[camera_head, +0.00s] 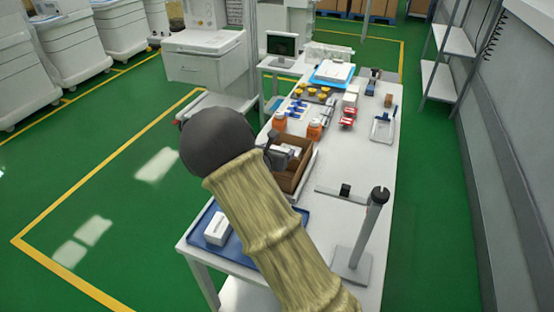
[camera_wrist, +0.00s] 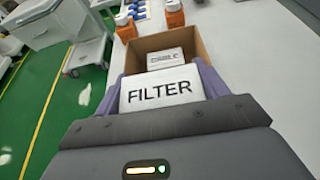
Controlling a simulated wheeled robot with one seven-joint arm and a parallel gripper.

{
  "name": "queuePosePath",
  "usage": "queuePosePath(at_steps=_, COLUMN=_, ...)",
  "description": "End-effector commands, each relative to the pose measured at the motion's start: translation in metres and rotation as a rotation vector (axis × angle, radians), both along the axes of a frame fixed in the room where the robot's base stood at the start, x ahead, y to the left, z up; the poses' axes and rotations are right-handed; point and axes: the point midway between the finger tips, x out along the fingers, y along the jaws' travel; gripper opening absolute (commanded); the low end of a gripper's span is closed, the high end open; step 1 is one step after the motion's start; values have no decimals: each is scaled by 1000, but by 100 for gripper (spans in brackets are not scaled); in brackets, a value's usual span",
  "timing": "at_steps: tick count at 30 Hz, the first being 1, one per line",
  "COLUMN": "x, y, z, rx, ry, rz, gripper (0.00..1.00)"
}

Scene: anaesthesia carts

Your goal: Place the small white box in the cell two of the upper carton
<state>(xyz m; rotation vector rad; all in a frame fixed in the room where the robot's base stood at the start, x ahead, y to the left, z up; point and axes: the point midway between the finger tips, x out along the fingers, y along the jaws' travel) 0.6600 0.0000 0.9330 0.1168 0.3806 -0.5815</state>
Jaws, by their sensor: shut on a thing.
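My gripper (camera_wrist: 161,78) has purple fingers and is shut on a small white box (camera_wrist: 160,97) with FILTER printed on its face. In the wrist view the held box overlaps the near part of an open brown carton (camera_wrist: 188,45). I cannot tell whether it is above the carton or inside it. Another white box (camera_wrist: 164,58) with print lies in the carton beyond the held one. In the head view the carton (camera_head: 302,171) stands on the white table, partly hidden by my arm. I cannot make out its cell dividers.
A blue tray (camera_head: 236,252) with a white box (camera_head: 218,229) lies at the table's near left. A grey stand with a post (camera_head: 366,236) is at the right. Orange bottles (camera_head: 314,130) and red-and-white packs (camera_head: 348,118) lie beyond the carton. The white table (camera_head: 345,163) has bare room right of it.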

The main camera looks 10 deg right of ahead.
Motion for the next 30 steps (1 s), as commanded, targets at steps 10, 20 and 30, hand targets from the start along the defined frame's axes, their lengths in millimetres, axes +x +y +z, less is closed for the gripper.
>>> queuePosePath(at_steps=10, x=0, y=-1, z=-34, rx=0, ry=0, rz=-1, gripper=48)
queuePosePath(at_steps=20, x=0, y=0, z=-38, rx=0, ry=0, rz=0, gripper=48)
queuePosePath(at_steps=30, x=0, y=0, z=-45, rx=1, ry=-1, rz=0, gripper=48)
